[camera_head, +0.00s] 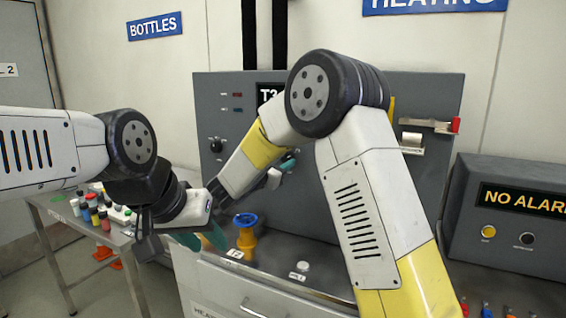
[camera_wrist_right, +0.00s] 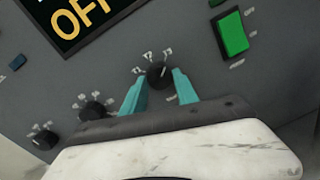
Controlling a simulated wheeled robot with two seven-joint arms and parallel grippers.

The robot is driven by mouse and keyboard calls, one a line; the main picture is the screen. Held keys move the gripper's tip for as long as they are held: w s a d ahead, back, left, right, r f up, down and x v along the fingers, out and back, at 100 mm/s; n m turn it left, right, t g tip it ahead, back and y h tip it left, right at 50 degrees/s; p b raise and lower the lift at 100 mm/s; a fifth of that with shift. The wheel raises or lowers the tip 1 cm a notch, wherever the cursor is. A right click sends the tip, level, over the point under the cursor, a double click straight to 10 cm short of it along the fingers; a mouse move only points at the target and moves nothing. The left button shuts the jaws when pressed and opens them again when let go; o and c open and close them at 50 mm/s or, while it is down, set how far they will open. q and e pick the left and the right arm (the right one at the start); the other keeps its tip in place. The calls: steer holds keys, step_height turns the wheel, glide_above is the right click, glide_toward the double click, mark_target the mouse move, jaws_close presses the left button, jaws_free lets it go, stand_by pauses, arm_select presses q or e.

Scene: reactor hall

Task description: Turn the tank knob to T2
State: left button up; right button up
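In the right wrist view, a dark round knob (camera_wrist_right: 157,75) with small labels around its top sits on the grey panel. The two teal fingers of my right gripper (camera_wrist_right: 158,84) stand on either side of it, with a small gap on each side. In the head view my right arm hides this knob; a teal finger of the right gripper (camera_head: 288,164) shows by the panel.
Other knobs (camera_wrist_right: 93,109) (camera_wrist_right: 44,138), a green switch (camera_wrist_right: 233,34) and an OFF display (camera_wrist_right: 88,16) are close by on the panel. A T3 display (camera_head: 268,94) is partly behind my arm. Bottles (camera_head: 95,213) stand on a left table.

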jaws_close()
steer(key=shift+n, duration=0.4)
steer(key=n, duration=0.3)
steer(key=shift+n, duration=0.4)
steer(key=n, duration=0.5)
steer(key=shift+n+t, duration=0.3)
steer(key=o, duration=1.2)
jaws_free()
steer(key=shift+s+f, duration=0.1)
steer(key=shift+s, duration=0.05)
steer(key=v, duration=0.7)
steer(key=shift+s+a, duration=0.1)
steer(key=shift+s, duration=0.2)
